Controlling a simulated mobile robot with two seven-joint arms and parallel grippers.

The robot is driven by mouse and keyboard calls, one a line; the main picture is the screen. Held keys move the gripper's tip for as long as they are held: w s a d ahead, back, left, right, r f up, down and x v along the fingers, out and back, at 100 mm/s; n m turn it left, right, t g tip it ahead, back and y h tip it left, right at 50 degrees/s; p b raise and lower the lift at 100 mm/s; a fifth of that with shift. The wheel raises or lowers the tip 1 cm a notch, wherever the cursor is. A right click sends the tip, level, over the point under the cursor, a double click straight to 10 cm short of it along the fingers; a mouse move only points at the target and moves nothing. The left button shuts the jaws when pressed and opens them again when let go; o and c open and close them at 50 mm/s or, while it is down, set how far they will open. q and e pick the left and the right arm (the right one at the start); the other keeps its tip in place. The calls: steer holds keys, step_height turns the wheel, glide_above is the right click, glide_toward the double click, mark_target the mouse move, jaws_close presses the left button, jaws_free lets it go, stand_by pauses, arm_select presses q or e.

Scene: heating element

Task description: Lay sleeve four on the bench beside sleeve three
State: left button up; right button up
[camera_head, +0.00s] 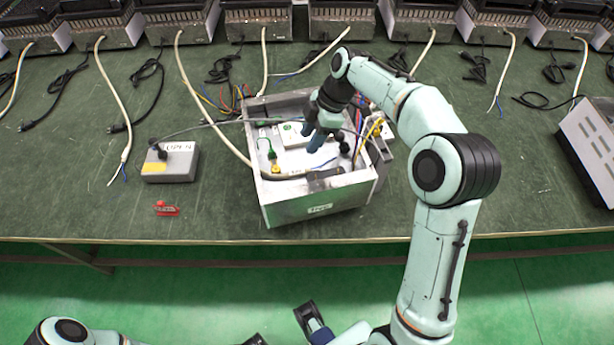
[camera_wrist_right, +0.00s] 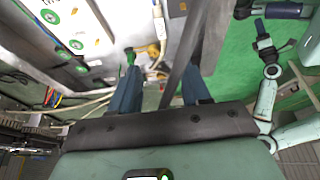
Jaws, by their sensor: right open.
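No object can be told for sure as sleeve three or sleeve four at this size. A small red piece (camera_head: 166,209) lies on the bench (camera_head: 215,218) near its front edge. My right gripper (camera_head: 312,140) reaches down into the open metal box (camera_head: 318,209). Its blue fingers stand apart with nothing visible held between them in the right wrist view (camera_wrist_right: 160,88). A green piece (camera_wrist_right: 130,56) and a yellow piece (camera_wrist_right: 153,50) show beyond the fingertips. My left gripper is partly visible at the bottom edge; its jaws are unclear.
A grey box with a yellow patch (camera_head: 171,162) stands left of the metal box, with a cable from it. Several metal units (camera_head: 180,22) line the back, their cables trailing forward. A white unit (camera_head: 590,140) stands at right.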

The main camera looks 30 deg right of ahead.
glide_toward(292, 173)
steer(key=x, duration=0.2)
steer(key=shift+w+a+f+b, duration=0.1)
steer(key=shift+w+f+b, duration=0.15)
steer(key=shift+f+b, duration=0.1)
steer(key=shift+x, duration=2.7)
steer(key=shift+s+b, duration=0.2)
steer(key=shift+b, duration=0.1)
jaws_close()
